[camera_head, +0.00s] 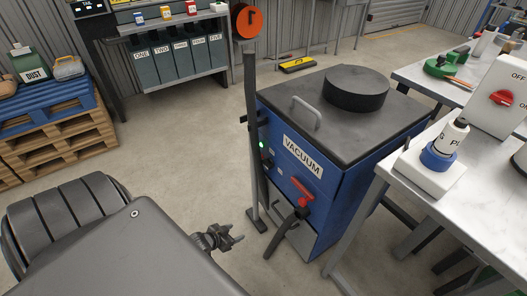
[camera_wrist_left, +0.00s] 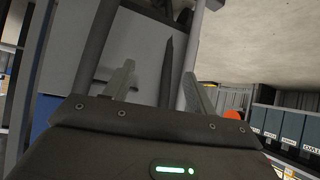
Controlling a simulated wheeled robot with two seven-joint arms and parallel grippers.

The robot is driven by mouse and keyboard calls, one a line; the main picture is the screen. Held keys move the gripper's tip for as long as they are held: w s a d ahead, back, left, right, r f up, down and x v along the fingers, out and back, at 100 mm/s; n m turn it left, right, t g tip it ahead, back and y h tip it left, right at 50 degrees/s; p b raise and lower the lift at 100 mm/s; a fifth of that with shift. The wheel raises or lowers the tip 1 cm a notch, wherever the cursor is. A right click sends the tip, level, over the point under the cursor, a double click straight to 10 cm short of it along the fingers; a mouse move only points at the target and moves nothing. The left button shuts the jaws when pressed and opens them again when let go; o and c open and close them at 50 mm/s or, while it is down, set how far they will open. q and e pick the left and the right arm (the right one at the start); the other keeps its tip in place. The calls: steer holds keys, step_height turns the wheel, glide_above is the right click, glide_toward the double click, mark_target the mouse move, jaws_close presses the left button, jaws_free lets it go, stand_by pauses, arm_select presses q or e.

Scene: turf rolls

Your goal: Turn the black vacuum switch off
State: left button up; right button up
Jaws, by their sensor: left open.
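The blue vacuum cabinet (camera_head: 335,190) with a black top and a "VACUUM" label stands at the middle of the head view. On its left side, a small dark switch panel (camera_head: 264,160) shows a lit green light; the switch's exact position is too small to tell. My left gripper (camera_head: 232,238) is low and left of the cabinet, apart from it. In the left wrist view its two fingers (camera_wrist_left: 158,82) are spread with nothing held between them. A dark pointed bar shows behind the gap. My right gripper is out of view.
A red handle and black hose (camera_head: 284,229) stick out from the cabinet front. A white-topped table (camera_head: 440,205) is at right, pallets (camera_head: 60,140) at left.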

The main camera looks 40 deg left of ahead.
arm_select(q)
steer(key=w+a+r+t+h+b, duration=0.1)
steer(key=w+a+r+t+b, duration=0.35)
steer(key=w+r, duration=0.3)
steer(key=m+t+h+b, duration=0.2)
steer(key=m+h+b, duration=0.1)
glide_toward(265, 165)
steer(key=b+x, duration=0.2)
steer(key=x, duration=0.6)
steer(key=shift+w+f, duration=0.15)
steer(key=shift+w, duration=0.15)
steer(key=shift+w+d, duration=0.15)
steer(key=shift+w, duration=0.25)
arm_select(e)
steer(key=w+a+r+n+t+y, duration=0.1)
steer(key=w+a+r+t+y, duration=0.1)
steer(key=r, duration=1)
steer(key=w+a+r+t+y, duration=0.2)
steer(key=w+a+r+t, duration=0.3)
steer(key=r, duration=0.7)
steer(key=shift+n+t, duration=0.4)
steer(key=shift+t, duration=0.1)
arm_select(q)
steer(key=c, duration=0.7)
